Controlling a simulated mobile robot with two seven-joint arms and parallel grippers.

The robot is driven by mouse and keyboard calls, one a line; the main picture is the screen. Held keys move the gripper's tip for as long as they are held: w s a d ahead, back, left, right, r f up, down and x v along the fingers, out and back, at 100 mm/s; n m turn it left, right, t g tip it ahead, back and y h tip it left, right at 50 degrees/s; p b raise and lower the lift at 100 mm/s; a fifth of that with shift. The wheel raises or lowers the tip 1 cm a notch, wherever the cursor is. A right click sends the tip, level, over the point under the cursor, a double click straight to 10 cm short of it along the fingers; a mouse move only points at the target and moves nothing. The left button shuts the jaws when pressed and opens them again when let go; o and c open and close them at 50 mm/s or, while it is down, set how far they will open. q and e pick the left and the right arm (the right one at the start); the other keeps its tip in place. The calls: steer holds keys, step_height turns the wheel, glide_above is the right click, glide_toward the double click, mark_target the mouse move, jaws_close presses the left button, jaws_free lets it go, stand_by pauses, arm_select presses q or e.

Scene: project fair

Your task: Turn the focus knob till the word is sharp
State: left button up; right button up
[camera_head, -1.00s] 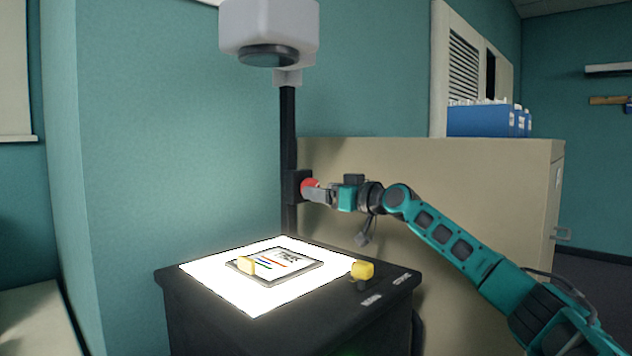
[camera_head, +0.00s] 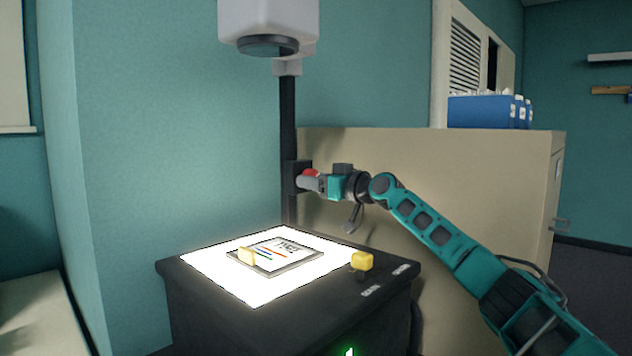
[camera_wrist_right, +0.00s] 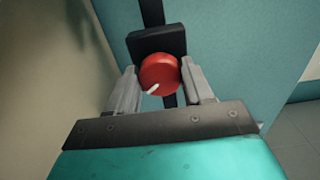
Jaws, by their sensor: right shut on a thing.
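The red focus knob (camera_head: 309,173) sits on a dark block on the projector's black post (camera_head: 288,130). In the right wrist view the knob (camera_wrist_right: 160,74) shows a white pointer mark towards its lower left. My right gripper (camera_head: 312,182) is shut on the knob, one finger on each side. The projector head (camera_head: 268,20) is at the top of the post. A framed transparency (camera_head: 275,255) with a word and coloured lines lies on the bright stage (camera_head: 215,267). The projected word is not in view. My left gripper is not in view.
A yellow knob or switch (camera_head: 362,261) stands on the dark projector body (camera_head: 340,310), right of the stage. A beige cabinet (camera_head: 450,165) stands behind my right arm, with blue boxes (camera_head: 485,111) on top.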

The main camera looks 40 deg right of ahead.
steer(key=c, duration=0.4)
arm_select(q)
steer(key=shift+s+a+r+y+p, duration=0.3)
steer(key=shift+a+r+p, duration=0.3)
steer(key=shift+p, duration=0.6)
arm_select(e)
steer(key=m, duration=0.5)
steer(key=shift+m, duration=0.3)
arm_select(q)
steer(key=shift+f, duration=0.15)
arm_select(e)
steer(key=shift+r, duration=0.1)
steer(key=o, duration=1.1)
steer(key=shift+c, duration=0.2)
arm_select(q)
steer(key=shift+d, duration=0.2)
